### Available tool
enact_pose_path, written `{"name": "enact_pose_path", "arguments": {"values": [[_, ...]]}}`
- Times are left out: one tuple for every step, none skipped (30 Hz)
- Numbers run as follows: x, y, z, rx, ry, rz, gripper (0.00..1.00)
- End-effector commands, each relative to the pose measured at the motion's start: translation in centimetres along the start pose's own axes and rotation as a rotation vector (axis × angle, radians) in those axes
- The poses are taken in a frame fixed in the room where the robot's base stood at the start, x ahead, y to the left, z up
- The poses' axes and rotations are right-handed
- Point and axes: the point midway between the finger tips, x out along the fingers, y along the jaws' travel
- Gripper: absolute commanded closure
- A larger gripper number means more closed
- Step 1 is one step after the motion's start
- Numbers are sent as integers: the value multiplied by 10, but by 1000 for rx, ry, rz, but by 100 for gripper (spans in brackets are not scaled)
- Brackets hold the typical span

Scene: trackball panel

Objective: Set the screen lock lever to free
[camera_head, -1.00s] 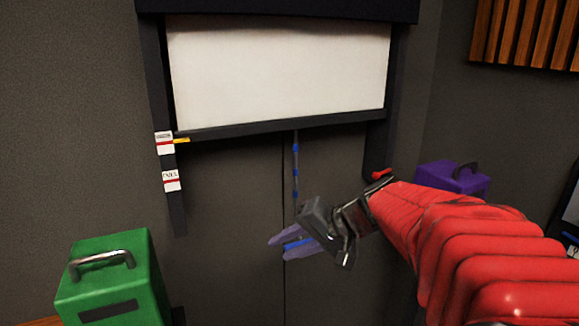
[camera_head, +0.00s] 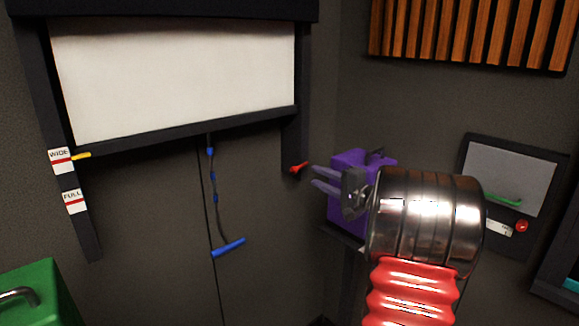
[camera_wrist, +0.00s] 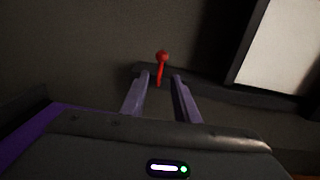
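A small red lever (camera_head: 299,168), which looks like the screen lock lever, sticks out at the lower end of the screen's right rail. In the wrist view the lever (camera_wrist: 161,60) shows as a red knob on a short stem, ahead of and between my fingertips. My gripper (camera_head: 313,174) is open and empty, just right of the lever. Its fingers (camera_wrist: 160,77) look spread on either side of the lever's line. I cannot tell whether they touch it. The white screen (camera_head: 175,75) is partly lowered. No lever label is readable.
A blue pull handle (camera_head: 228,246) hangs on a cord below the screen. A yellow pointer (camera_head: 82,156) sits beside the WIDE label (camera_head: 60,158), above FULL (camera_head: 74,200). A purple case (camera_head: 347,160) stands close behind my gripper. A green case (camera_head: 40,290) is at lower left.

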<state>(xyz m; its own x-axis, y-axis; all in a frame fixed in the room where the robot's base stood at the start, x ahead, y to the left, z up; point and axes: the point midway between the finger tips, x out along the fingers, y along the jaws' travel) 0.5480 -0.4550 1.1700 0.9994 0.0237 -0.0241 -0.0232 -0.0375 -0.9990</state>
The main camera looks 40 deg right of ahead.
Motion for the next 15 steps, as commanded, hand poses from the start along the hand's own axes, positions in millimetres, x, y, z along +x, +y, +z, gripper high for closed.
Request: {"name": "enact_pose_path", "arguments": {"values": [[0,0,0,0,-1,0,72],[0,0,1,-1,-1,1,72],[0,0,1,0,-1,1,72],[0,0,1,0,-2,1,72],[0,0,1,0,-2,1,72],[0,0,1,0,-2,2,72],[1,0,1,0,-2,2,72],[1,0,1,0,-3,2,72],[3,0,2,-1,-3,2,72],[4,0,2,-1,-3,2,72],[6,0,2,-1,-3,2,72],[8,0,2,-1,-3,2,72],[11,0,2,-1,-3,2,72],[13,0,2,0,-4,3,72],[18,0,2,0,-4,2,72]]}}
